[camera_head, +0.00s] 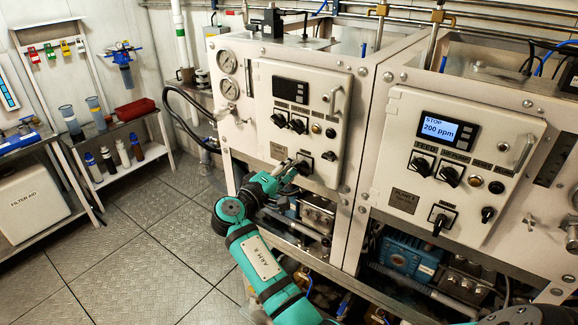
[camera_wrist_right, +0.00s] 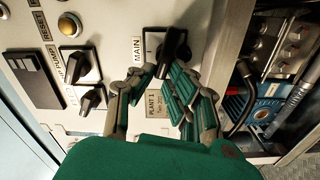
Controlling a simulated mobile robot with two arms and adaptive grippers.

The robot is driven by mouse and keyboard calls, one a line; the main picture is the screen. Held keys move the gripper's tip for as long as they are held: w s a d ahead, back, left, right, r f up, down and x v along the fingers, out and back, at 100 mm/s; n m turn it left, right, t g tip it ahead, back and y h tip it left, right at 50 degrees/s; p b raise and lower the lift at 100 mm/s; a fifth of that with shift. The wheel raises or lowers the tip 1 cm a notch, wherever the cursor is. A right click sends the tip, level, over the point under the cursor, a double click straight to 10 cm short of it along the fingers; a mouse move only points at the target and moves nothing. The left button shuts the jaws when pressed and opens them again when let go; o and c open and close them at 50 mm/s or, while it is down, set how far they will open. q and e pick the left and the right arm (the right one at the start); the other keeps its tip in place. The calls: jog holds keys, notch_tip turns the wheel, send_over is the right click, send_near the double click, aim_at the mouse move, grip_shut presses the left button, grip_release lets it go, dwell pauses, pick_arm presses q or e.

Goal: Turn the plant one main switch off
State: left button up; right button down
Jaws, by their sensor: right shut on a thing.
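The plant one main switch is a black knob (camera_wrist_right: 174,48) beside the word MAIN in the right wrist view. Its handle runs roughly up and down in that picture, slightly tilted. The PLANT 1 plate (camera_wrist_right: 156,104) is just below it in that view. My right gripper (camera_wrist_right: 163,78) is shut on the knob, its fingers at the handle's near end. In the head view my right gripper (camera_head: 290,168) is at the lower part of the left panel (camera_head: 262,105) and partly hides the switch. That panel's display (camera_head: 290,90) is dark. My left gripper is not seen.
The right plant's panel (camera_head: 404,110) has a lit display (camera_head: 438,129) reading STOP, 200 ppm. Other knobs (camera_wrist_right: 75,66) sit close to my gripper on plant one. Pumps and pipes (camera_head: 318,215) lie below the panel. The floor (camera_head: 130,262) at left is clear.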

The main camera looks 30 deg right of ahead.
jog(key=shift+w+f+n+p, duration=0.1)
jog(key=shift+n+p, duration=0.35)
jog(key=shift+n, duration=1.05)
jog(key=c, duration=1.3)
grip_release()
jog(key=shift+f, duration=0.15)
jog(key=shift+c, duration=0.2)
jog(key=v, duration=0.7)
jog(key=shift+a, duration=0.15)
